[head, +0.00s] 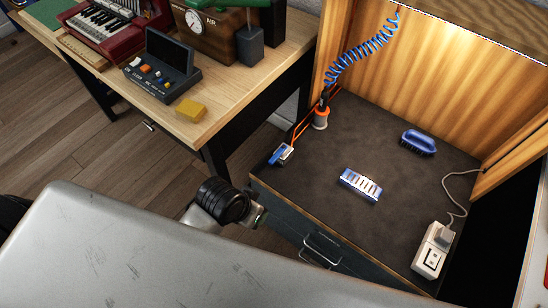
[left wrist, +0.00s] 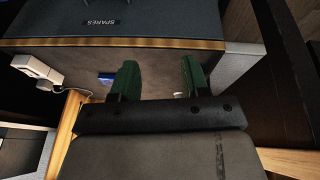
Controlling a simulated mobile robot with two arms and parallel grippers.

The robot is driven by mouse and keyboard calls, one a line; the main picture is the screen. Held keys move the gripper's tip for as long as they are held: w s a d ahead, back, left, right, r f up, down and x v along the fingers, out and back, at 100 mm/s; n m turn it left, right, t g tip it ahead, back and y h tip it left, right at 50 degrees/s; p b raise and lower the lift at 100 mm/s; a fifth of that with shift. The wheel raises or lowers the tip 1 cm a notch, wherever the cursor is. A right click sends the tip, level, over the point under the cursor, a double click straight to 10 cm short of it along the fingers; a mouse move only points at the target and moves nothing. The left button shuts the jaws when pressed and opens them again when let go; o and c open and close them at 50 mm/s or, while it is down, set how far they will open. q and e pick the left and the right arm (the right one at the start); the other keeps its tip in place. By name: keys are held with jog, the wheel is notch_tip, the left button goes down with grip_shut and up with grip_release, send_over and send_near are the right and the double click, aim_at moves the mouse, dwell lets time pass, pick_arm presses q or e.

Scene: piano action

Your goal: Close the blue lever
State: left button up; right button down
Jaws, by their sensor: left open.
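The blue lever (head: 276,156) is on a small pale block at the left front edge of the dark worktop, in the head view. An orange line runs from this block to an orange-and-grey cylinder behind it. The lever looks slanted, but it is too small to tell its exact position. My left gripper (left wrist: 158,80) is open and empty in the left wrist view, its two green fingers apart in front of the worktop's edge. The lever cannot be made out in that view. My right gripper is not in view.
On the worktop lie a blue slotted piece (head: 361,186), a blue brush (head: 418,142) and a white socket block (head: 432,250) with a cable. A coiled blue hose (head: 362,52) hangs at the back. A wooden table (head: 218,96) stands left, across a gap.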

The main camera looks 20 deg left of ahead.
pick_arm(q)
jog(key=w+d+r+m+h, duration=0.1)
jog(key=w+d+r+m, duration=0.1)
jog(key=w+d+r, duration=0.3)
jog(key=n+g+y, duration=0.1)
jog(key=g+y, duration=0.2)
send_near(274, 158)
jog(key=f+b, duration=0.1)
jog(key=f, duration=0.3)
jog(key=f+b, duration=0.1)
jog(key=f, duration=0.3)
jog(key=shift+w+d+b, duration=0.2)
jog(key=shift+b, duration=0.15)
jog(key=shift+f, duration=0.3)
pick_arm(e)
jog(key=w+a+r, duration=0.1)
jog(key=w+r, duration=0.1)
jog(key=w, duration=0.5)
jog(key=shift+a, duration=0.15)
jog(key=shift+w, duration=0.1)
pick_arm(q)
grip_shut()
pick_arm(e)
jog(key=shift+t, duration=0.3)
